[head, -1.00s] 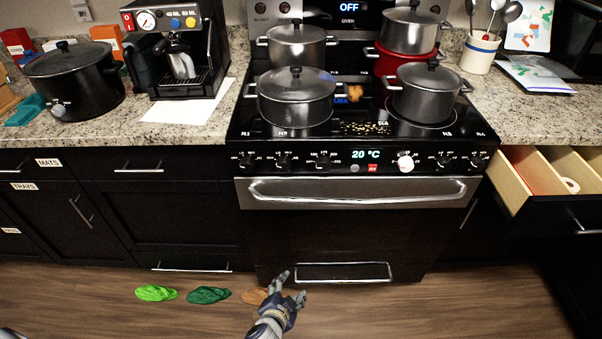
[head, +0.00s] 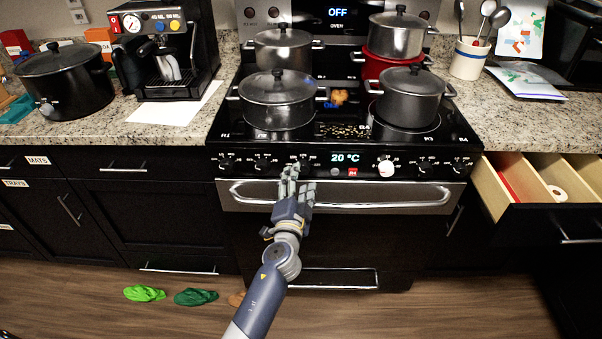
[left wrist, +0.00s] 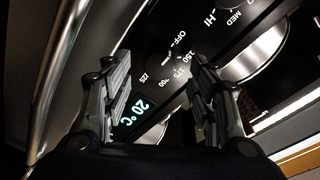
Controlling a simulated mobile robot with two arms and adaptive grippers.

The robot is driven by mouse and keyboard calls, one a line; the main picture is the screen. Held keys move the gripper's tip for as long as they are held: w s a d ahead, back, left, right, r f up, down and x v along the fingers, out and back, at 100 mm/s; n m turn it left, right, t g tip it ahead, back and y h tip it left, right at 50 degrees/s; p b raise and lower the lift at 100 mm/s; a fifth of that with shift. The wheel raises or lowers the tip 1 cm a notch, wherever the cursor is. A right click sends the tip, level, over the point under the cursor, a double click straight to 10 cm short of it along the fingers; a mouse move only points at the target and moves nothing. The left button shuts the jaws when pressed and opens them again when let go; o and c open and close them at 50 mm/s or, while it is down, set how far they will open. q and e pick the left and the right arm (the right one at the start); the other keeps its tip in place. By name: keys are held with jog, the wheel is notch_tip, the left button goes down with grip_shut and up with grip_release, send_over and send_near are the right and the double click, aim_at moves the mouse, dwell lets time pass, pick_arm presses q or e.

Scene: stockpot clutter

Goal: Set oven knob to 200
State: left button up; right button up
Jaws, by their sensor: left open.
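The oven knob (head: 305,163) is a small black dial on the black control panel, just left of the lit 20 °C display (head: 345,158). In the left wrist view its dial (left wrist: 168,62) carries OFF and numbers including 150, 175, 200 and 225. A small white mark on it lies near the OFF side, but its exact setting is hard to read. My left gripper (head: 297,175) is open in front of the panel, below and partly over the knob. In the left wrist view its fingers (left wrist: 160,100) stand apart on either side of the dial, apparently empty.
The chrome oven handle (head: 400,192) runs just below the panel. Other black knobs (head: 263,163) and a white knob (head: 386,168) flank the oven knob. A lidded pot (head: 278,100) stands on the cooktop above. An open drawer (head: 520,208) juts out at right.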

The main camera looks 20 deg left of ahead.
aim_at(302, 171)
pick_arm(q)
jog(key=shift+w+a, duration=0.2)
jog(key=shift+w, duration=0.65)
jog(key=shift+w+a, duration=0.15)
jog(key=shift+w, duration=0.7)
jog(key=c, duration=1.1)
